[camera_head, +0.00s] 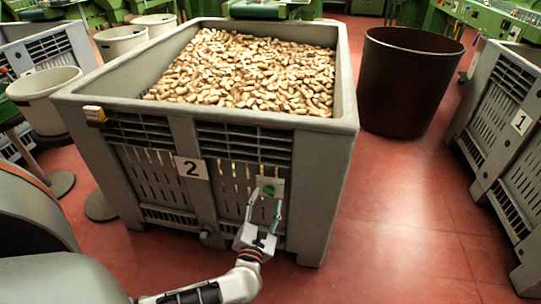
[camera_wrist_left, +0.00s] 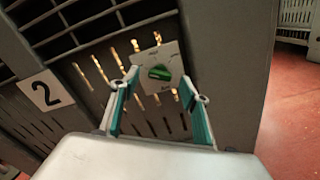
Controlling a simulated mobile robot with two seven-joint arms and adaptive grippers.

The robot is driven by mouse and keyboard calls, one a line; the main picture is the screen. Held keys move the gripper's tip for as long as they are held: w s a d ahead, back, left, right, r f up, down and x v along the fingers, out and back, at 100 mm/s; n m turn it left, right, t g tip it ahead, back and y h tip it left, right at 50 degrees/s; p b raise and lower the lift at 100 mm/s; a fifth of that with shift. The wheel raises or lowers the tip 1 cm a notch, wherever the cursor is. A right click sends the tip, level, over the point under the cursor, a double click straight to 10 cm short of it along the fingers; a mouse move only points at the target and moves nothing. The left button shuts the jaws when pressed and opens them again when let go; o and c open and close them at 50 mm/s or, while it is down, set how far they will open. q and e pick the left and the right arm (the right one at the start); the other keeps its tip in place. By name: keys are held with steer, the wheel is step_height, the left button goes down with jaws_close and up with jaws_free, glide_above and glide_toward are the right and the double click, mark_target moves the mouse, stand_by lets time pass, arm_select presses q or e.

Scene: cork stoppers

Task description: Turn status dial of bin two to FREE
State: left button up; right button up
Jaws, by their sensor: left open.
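Bin two is a grey slatted bin (camera_head: 335,150) full of corks, with a white "2" label (camera_head: 191,168) on its front; the label also shows in the left wrist view (camera_wrist_left: 45,93). To the right of the label is a status dial with a green knob (camera_wrist_left: 159,73) on a pale plate (camera_wrist_left: 165,55). The plate's lettering is too small to read. My left gripper (camera_head: 266,205) is open in front of the dial, its fingers (camera_wrist_left: 158,92) either side of the knob in the wrist view. I cannot tell whether they touch it. My right gripper is not in view.
A dark brown round tub (camera_head: 405,85) stands right of the bin. Another grey bin labelled "1" (camera_head: 521,122) is at the right edge. Pale round buckets (camera_head: 45,98) stand at the left. The red floor (camera_head: 400,220) between the bins is clear.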

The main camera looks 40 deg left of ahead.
mark_target(269, 193)
arm_select(q)
steer(key=shift+x, duration=1.8)
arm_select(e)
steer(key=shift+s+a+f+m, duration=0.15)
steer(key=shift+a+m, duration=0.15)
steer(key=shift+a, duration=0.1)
arm_select(q)
steer(key=shift+f, duration=0.1)
steer(key=c, duration=1.1)
